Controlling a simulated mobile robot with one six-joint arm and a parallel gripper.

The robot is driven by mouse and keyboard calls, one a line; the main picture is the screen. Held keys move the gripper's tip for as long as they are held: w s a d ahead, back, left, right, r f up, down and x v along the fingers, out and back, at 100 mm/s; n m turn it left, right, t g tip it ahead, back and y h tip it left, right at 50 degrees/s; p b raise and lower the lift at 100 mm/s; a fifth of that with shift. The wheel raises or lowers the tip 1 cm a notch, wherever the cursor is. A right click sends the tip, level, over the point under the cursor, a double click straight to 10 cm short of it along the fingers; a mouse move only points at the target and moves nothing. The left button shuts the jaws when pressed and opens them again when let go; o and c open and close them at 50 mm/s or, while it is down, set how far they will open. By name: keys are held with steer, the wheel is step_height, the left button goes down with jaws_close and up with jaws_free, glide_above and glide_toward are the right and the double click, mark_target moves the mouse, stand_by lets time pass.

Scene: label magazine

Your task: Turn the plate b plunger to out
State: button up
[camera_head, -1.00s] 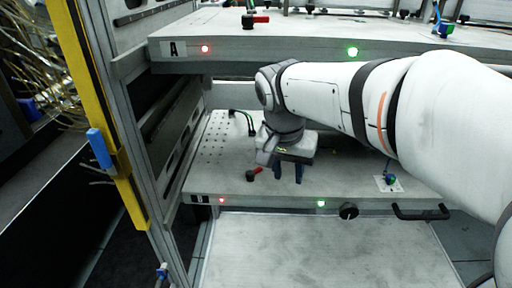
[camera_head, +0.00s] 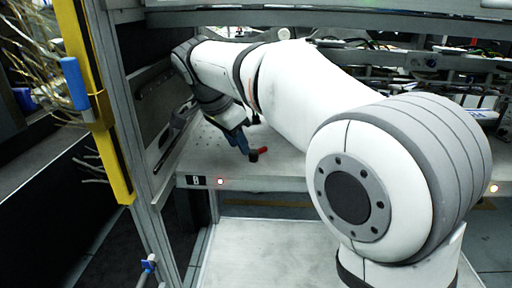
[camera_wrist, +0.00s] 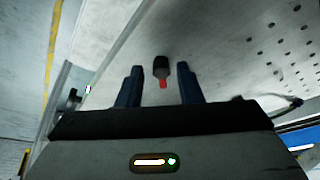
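Plate B (camera_head: 285,166) is a grey shelf with a "B" label (camera_head: 196,181) at its front left. The plate B plunger (camera_head: 253,156) is a small black knob with a red lever, standing near the plate's front left; the lever points right. My gripper (camera_head: 243,142) is tilted down just behind and left of it. In the wrist view, the plunger (camera_wrist: 160,66) shows beyond and between the two dark blue fingertips of my gripper (camera_wrist: 160,72), with the red part toward me. The fingers are apart, with a gap on each side of the plunger. I cannot tell the remaining distance in depth.
A yellow post (camera_head: 97,110) with a blue handle (camera_head: 75,84) and a grey frame upright stand at the left. My arm hides much of plate B. A pale lower surface (camera_head: 270,250) is bare below.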

mark_target(262, 148)
steer(key=w+d, duration=0.2)
steer(key=w+d+b, duration=0.1)
steer(key=d, duration=0.1)
steer(key=shift+w+d+f, duration=0.15)
steer(key=shift+w, duration=0.2)
steer(key=shift+w+d+f+b, duration=0.15)
steer(key=shift+f+b, duration=0.25)
steer(key=shift+f, duration=0.2)
steer(key=shift+w+d+f, duration=0.15)
steer(key=shift+d+f, duration=0.05)
steer(key=shift+f, duration=0.45)
